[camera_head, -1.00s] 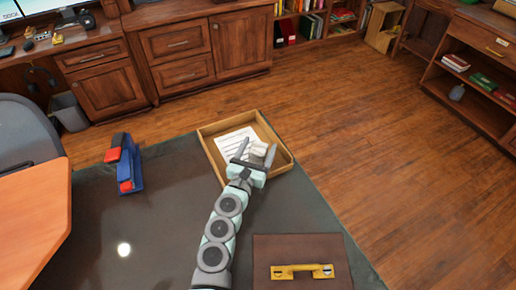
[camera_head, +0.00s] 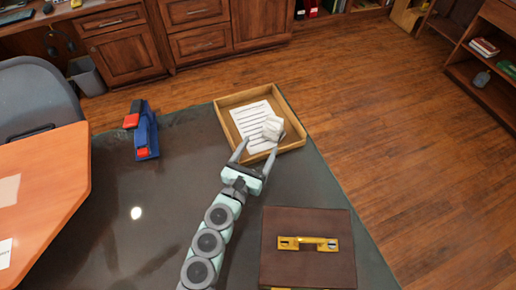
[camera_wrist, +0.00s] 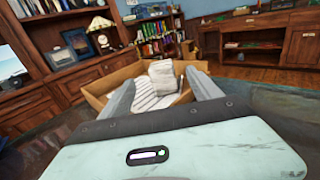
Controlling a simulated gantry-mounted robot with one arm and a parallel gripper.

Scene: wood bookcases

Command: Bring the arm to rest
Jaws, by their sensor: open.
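My gripper (camera_head: 257,159) is open and empty, with its fingers spread at the near edge of a shallow wooden tray (camera_head: 232,99). My arm reaches up from the bottom of the head view over the dark tabletop. In the tray lie a printed sheet of paper (camera_head: 253,121) and a crumpled white paper ball (camera_head: 273,128). The ball rests at the sheet's right side, ahead of the fingertips and apart from them. In the wrist view, the ball (camera_wrist: 161,74) shows between the two fingers, beyond them.
A brown briefcase (camera_head: 308,268) with a gold handle lies right of my arm. A blue and red stapler-like object (camera_head: 146,135) stands to the left. An orange-brown desk surface (camera_head: 45,190) and a grey chair (camera_head: 38,95) are at far left. The dark tabletop (camera_head: 150,240) is otherwise clear.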

